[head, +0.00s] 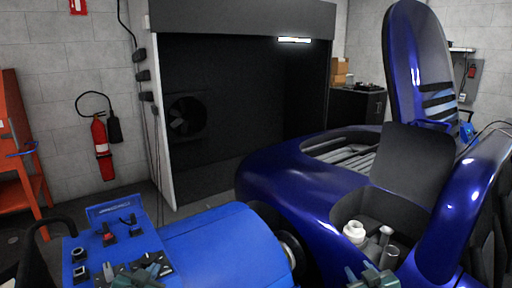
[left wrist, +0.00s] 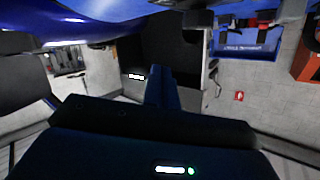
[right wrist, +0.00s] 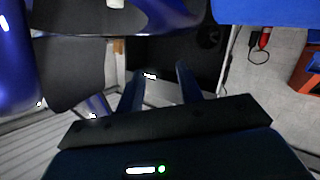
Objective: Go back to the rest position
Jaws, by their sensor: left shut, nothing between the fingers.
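My left gripper (head: 142,276) shows at the bottom of the head view, in front of the blue dynamometer unit (head: 215,245) and its control panel. In the left wrist view its fingers (left wrist: 159,72) are together with nothing between them. My right gripper (head: 374,279) shows at the bottom of the head view, in front of the open bay of the blue car (head: 290,182). In the right wrist view its fingers (right wrist: 160,68) are spread apart with nothing between them. Both grippers are only partly visible in the head view.
A white-capped container (head: 354,232) and a cylinder (head: 389,257) stand in the car's bay. The car's raised panel (head: 420,60) rises at the right. A red fire extinguisher (head: 102,148) hangs on the wall. An orange rack (head: 18,150) stands at the left. A dark fan enclosure (head: 240,70) is behind.

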